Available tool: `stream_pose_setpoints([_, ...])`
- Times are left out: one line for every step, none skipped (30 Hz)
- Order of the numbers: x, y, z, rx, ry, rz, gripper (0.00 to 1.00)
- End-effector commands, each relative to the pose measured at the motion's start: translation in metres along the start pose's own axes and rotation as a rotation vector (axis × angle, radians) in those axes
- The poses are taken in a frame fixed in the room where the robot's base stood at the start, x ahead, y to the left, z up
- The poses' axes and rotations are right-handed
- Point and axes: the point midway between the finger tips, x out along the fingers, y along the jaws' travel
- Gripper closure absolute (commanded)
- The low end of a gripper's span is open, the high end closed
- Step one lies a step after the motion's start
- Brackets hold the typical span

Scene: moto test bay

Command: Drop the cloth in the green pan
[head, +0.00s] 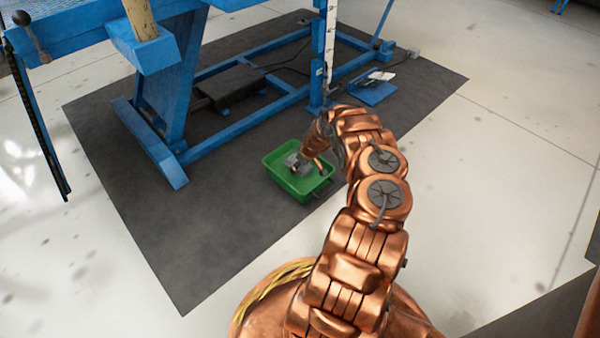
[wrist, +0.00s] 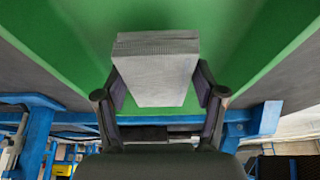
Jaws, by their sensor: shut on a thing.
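The green pan (head: 278,161) sits on the dark mat, and its green inside (wrist: 55,35) fills the upper part of the wrist view. The cloth is a grey folded block (wrist: 156,68) between my two fingers in the wrist view. My gripper (wrist: 160,92) is shut on the cloth, with one finger at each side of it. In the head view my gripper (head: 303,163) and the grey cloth (head: 293,160) are over the pan's inside. I cannot tell whether the cloth touches the pan's floor.
A blue steel frame (head: 175,165) stands on the dark mat (head: 225,240) behind and left of the pan. A blue plate (head: 373,92) with small items lies at the back right. The mat left of the pan is clear.

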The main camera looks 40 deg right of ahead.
Motion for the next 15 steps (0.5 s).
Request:
stream_pose_setpoints([0.011, -0.001, 0.004, 0.0, -0.001, -0.002, 0.86])
stream_pose_setpoints([0.015, -0.002, 0.006, -0.001, 0.0, -0.003, 0.86])
stream_pose_setpoints([0.021, -0.002, 0.008, -0.001, 0.0, -0.003, 0.86])
stream_pose_setpoints([0.023, -0.002, 0.009, 0.0, 0.0, -0.003, 0.86])
stream_pose_setpoints([0.025, -0.002, 0.01, 0.0, 0.0, -0.003, 0.86])
stream_pose_setpoints([0.026, -0.002, 0.01, 0.0, 0.0, -0.003, 0.86])
stream_pose_setpoints([0.026, -0.002, 0.01, 0.0, 0.0, -0.003, 0.86])
stream_pose_setpoints([0.026, -0.002, 0.01, -0.001, 0.0, -0.002, 0.86])
stream_pose_setpoints([0.025, -0.002, 0.009, -0.001, 0.0, -0.002, 0.86])
stream_pose_setpoints([0.025, -0.002, 0.009, -0.001, 0.0, -0.002, 0.86])
stream_pose_setpoints([0.025, -0.002, 0.009, -0.001, 0.0, -0.002, 0.86])
stream_pose_setpoints([0.025, -0.002, 0.009, -0.001, 0.0, -0.002, 0.86])
stream_pose_setpoints([0.025, -0.002, 0.009, -0.001, 0.0, -0.002, 0.86])
stream_pose_setpoints([0.025, -0.002, 0.009, -0.001, 0.0, -0.002, 0.86])
stream_pose_setpoints([0.025, -0.002, 0.009, -0.001, 0.0, -0.003, 0.86])
